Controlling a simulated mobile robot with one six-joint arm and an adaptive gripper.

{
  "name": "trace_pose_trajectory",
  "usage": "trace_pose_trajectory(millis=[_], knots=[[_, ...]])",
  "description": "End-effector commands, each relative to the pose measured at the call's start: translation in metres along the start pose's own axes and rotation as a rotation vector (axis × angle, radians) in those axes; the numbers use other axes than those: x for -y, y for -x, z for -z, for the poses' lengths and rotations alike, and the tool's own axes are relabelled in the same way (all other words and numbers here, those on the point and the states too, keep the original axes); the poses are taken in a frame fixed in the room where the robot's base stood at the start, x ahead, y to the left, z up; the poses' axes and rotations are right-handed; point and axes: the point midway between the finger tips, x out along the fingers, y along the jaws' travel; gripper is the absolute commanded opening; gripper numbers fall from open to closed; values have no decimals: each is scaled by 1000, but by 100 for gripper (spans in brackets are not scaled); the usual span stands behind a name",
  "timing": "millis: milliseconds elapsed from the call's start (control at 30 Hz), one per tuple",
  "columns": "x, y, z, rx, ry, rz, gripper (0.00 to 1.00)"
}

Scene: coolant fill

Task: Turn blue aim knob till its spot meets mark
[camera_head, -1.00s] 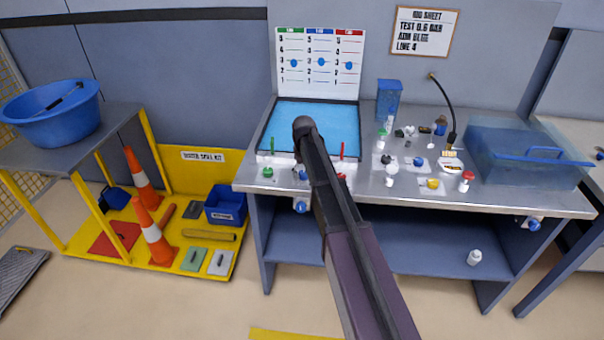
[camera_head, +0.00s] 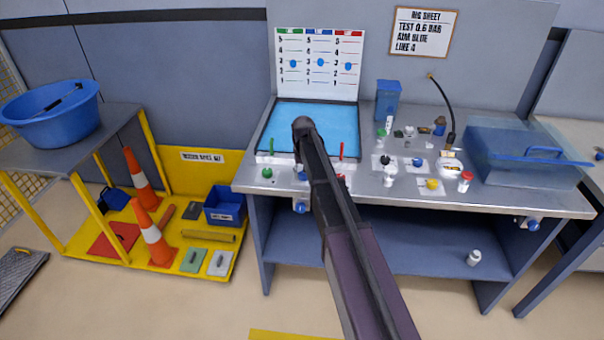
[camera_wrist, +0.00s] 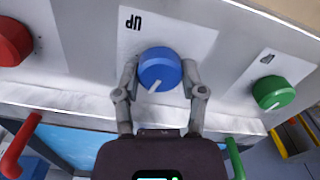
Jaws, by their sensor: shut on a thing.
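The blue aim knob (camera_wrist: 160,68) is in the middle of the wrist view, on the bench front panel. It has a white line on its face that points down and slightly left in this view. My gripper (camera_wrist: 160,76) has a finger on each side of the knob and is shut on it. A white label (camera_wrist: 135,22) marked "UP", upside down in this view, lies behind the knob. In the head view my arm covers most of the gripper, and part of a blue knob (camera_head: 302,175) shows at its left.
A red knob (camera_wrist: 12,42) and a green knob (camera_wrist: 272,93) flank the blue knob. A red handle (camera_wrist: 18,148) stands near the water tank (camera_head: 285,120). The bench right side holds small parts and a blue lidded box (camera_head: 520,155). The board (camera_head: 318,65) shows three coloured scales.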

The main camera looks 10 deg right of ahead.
Motion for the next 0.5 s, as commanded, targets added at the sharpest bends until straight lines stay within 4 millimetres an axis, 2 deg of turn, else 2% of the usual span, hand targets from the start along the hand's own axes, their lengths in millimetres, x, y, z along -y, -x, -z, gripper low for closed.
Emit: trace_pose_trajectory(millis=[200,500], knots=[[0,0,-1,0,-138,1,6],[0,0,-1,1,-232,1,5]])
